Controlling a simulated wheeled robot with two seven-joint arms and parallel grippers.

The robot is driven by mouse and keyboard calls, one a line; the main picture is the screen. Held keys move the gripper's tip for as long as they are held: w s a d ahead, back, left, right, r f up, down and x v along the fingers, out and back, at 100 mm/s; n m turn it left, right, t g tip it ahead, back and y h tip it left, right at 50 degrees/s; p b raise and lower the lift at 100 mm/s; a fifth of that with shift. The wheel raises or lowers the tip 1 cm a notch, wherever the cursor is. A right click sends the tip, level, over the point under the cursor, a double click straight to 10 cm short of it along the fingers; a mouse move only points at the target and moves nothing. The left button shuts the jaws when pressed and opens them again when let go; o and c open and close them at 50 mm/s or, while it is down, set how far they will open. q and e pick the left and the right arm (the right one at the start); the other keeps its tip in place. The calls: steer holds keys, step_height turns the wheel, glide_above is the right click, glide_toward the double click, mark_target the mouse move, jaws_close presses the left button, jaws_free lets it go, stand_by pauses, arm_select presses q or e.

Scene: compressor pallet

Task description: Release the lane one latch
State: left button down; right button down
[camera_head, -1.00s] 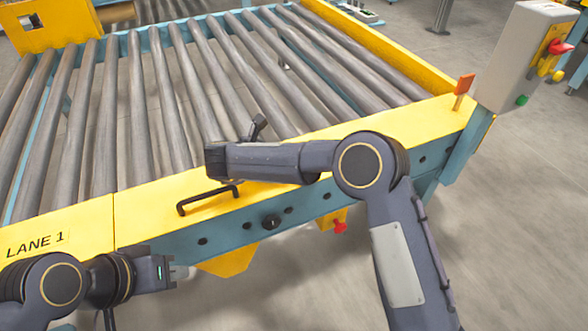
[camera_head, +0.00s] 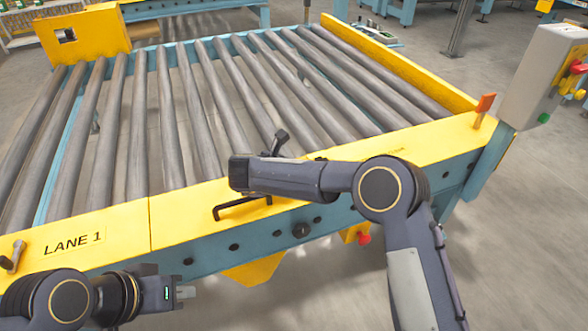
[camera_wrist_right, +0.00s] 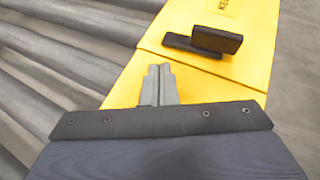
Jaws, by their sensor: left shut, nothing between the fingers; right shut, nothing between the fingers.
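The LANE 1 label (camera_head: 72,244) is on the yellow front rail of the roller conveyor. A small grey lever (camera_head: 13,258) stands just left of it at the picture edge; I cannot tell for sure that it is the latch. My left gripper (camera_head: 182,291) is shut and empty, in front of and below the rail. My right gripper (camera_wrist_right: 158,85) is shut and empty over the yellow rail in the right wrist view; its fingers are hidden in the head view. A black lever-like part (camera_wrist_right: 205,42) lies beyond its fingertips, apart from them.
A black bar handle (camera_head: 232,210) is on the rail, close to my right wrist. An orange lever (camera_head: 485,108) and a control box (camera_head: 545,75) stand at right. The rollers (camera_head: 190,110) are empty.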

steer(key=shift+s+a+r+p, duration=0.3)
steer(key=shift+s+a+r, duration=0.15)
steer(key=shift+a, duration=0.25)
steer(key=shift+s+a+r, duration=0.1)
steer(key=shift+a+r, duration=0.1)
steer(key=shift+a, duration=0.1)
steer(key=s+a+r+p, duration=0.1)
steer(key=a, duration=0.1)
steer(key=s+a+r+p, duration=0.1)
steer(key=a, duration=0.1)
steer(key=s+a+r, duration=0.1)
steer(key=shift+s+a+r+p, duration=0.25)
steer(key=shift+a+r+p, duration=0.1)
steer(key=shift+a+p, duration=0.05)
